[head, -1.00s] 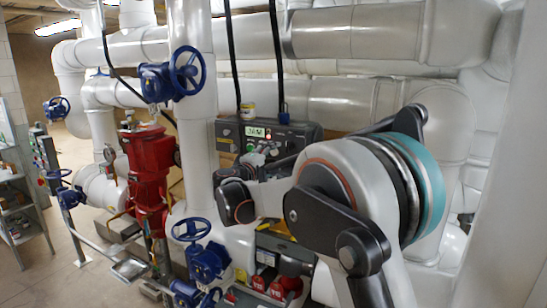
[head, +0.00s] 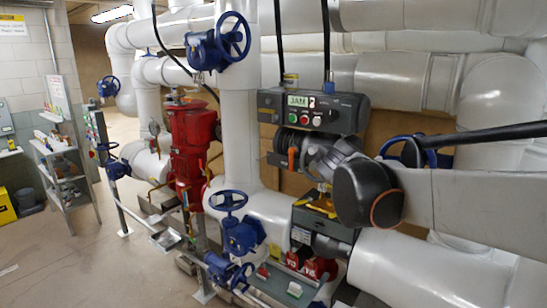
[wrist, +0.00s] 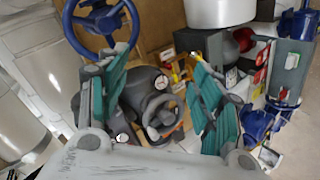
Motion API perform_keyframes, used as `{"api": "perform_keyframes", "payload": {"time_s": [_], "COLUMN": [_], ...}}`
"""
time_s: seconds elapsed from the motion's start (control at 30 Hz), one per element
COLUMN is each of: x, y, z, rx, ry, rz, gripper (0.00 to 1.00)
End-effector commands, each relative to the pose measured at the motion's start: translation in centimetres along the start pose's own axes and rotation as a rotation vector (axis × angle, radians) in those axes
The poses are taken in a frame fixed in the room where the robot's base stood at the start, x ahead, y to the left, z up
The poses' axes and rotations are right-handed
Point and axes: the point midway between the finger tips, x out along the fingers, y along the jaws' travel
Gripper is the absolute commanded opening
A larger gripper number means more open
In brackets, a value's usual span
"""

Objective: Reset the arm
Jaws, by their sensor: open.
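My gripper (wrist: 156,62) shows in the wrist view with its two teal-lined fingers spread wide apart. Nothing is held between them. A dark device with a small grey handwheel (wrist: 164,110) shows in the gap between the fingers; I cannot tell how far off it is. In the head view my arm (head: 450,195) reaches in from the right edge. Its dark rounded joint (head: 367,192) is in front of the pipes, near the grey control box (head: 345,108). My fingers cannot be made out in the head view.
The control box has a lit screen (head: 298,101) reading "JAM". Blue handwheels stand at the upper middle (head: 233,36) and lower middle (head: 229,200). A red valve body (head: 190,150) and thick white pipes crowd the area. A metal shelf (head: 62,170) stands left, with clear floor (head: 75,270) before it.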

Motion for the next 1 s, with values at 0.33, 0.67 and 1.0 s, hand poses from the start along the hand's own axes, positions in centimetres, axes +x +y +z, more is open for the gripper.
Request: {"api": "perform_keyframes", "payload": {"time_s": [0.33, 0.67, 1.0], "x": [-3.9, -7.5, -9.2], "y": [-9.2, -20.1, -25.2], "z": [14.3, 24.8, 28.4], "rx": [0.262, 0.511, 0.631], "ry": [-0.061, -0.097, -0.105], "rz": [-0.261, -0.495, -0.605], "gripper": [0.6, 0.6, 0.6]}}
